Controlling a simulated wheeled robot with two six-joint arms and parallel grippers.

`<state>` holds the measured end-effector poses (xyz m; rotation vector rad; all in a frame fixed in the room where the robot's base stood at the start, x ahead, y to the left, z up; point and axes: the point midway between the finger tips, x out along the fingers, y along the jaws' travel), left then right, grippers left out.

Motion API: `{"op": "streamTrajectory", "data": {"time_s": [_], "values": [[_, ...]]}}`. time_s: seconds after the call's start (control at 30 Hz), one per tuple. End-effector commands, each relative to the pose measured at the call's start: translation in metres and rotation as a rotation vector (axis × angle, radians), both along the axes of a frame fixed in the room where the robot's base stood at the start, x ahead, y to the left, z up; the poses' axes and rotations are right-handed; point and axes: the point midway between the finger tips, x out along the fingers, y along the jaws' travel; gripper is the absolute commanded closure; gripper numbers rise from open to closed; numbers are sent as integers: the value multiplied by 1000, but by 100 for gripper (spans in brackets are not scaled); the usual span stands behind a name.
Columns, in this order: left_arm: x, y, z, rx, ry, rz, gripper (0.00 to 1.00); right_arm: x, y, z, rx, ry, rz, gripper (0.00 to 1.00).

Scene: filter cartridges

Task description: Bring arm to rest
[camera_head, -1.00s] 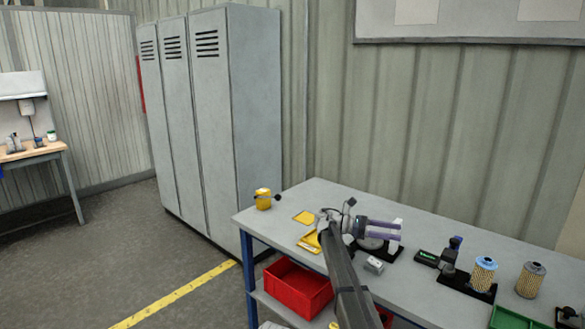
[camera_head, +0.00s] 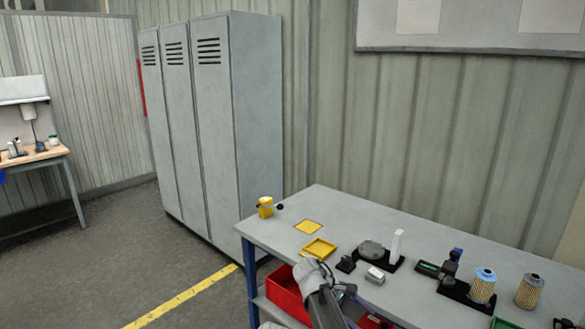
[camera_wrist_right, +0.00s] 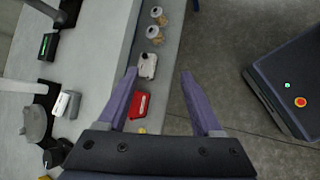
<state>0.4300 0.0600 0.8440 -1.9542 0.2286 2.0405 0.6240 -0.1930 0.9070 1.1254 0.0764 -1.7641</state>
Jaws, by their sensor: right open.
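My right arm reaches in from the bottom middle of the head view, low at the front edge of the workbench (camera_head: 345,215). My right gripper (camera_head: 346,293) is partly hidden by the arm and cut off low in the head view. In the right wrist view the right gripper (camera_wrist_right: 159,74) shows two purple fingers spread apart, with nothing between them. My left gripper is not in view.
The bench holds a yellow tray (camera_head: 319,248), a yellow can (camera_head: 265,207), a round grey device (camera_head: 371,250), a small grey box (camera_head: 375,276) and two filter cartridges (camera_head: 482,286) (camera_head: 529,291). A red bin (camera_head: 284,294) sits below. Grey lockers (camera_head: 205,130) stand behind.

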Motion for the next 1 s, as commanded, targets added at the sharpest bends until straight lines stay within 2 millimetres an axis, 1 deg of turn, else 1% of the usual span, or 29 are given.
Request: {"op": "streamTrajectory", "data": {"time_s": [0.03, 0.07, 0.1, 0.2, 0.3, 0.4, 0.53, 1.0], "values": [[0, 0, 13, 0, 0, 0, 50, -48, 17, -2, 96, -64, -38, 33], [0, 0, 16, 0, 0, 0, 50, -64, 28, -7, 154, -100, -72, 33], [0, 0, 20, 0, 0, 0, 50, -85, 44, -12, 229, -141, -117, 33], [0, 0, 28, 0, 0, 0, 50, -129, 77, -21, 388, -213, -235, 33], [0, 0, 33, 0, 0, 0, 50, -162, 103, -24, 506, -248, -339, 33], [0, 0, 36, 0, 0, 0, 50, -183, 120, -25, 581, -263, -415, 33], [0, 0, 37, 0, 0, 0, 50, -194, 131, -25, 626, -269, -465, 33], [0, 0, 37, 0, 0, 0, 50, -193, 133, -26, 629, -270, -472, 33]]}}
